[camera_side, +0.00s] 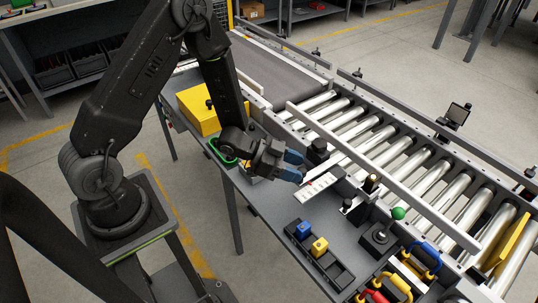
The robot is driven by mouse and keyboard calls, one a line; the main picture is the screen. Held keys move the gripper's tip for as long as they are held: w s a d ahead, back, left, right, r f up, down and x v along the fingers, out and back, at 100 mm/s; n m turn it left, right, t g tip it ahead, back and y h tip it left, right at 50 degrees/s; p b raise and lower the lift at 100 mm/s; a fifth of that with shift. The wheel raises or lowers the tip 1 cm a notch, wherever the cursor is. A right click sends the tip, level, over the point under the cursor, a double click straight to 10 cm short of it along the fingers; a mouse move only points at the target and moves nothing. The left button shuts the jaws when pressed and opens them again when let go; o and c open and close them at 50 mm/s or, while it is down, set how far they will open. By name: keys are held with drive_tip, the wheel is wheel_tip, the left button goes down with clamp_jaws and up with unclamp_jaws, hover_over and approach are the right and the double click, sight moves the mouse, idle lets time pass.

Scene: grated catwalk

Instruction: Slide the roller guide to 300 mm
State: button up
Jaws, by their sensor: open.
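The roller guide (385,168) is a long grey rail lying lengthwise over the near part of the roller conveyor. A black knob or clamp (317,150) stands at its near side. A pale scale plate (318,187) with dark marks and a small red mark lies on the table edge below the guide; its numbers are too small to read. My gripper (293,166) has blue fingertips and is open and empty. It is just left of the black knob and above the left end of the scale, apparently apart from both.
Metal rollers (407,150) run behind the guide. A green-topped joystick box (378,238), a black tray (320,257) with blue and yellow blocks, and coloured-handled tools (397,287) occupy the table's right.

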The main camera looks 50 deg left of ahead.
drive_tip(key=v, duration=1.1)
drive_tip(key=shift+s, duration=0.2)
drive_tip(key=shift+a+r, duration=0.1)
drive_tip(key=shift+r, duration=0.05)
drive_tip(key=w+a+r+n+y, duration=0.2)
drive_tip(key=r+y, duration=0.3)
drive_tip(key=r, duration=0.1)
drive_tip(key=w+a+r+n+y, duration=0.2)
drive_tip(key=a+r+n+y, duration=0.1)
drive_tip(key=r+y, duration=0.3)
drive_tip(key=s+d+r+n+g, duration=0.2)
drive_tip(key=s+d+r, duration=0.2)
drive_tip(key=s, duration=0.4)
drive_tip(key=s+d+r+n+g+h, duration=0.1)
drive_tip(key=s+d+r, duration=0.3)
drive_tip(key=s, duration=0.4)
drive_tip(key=shift+n+g, duration=0.5)
drive_tip(key=shift+r, duration=0.15)
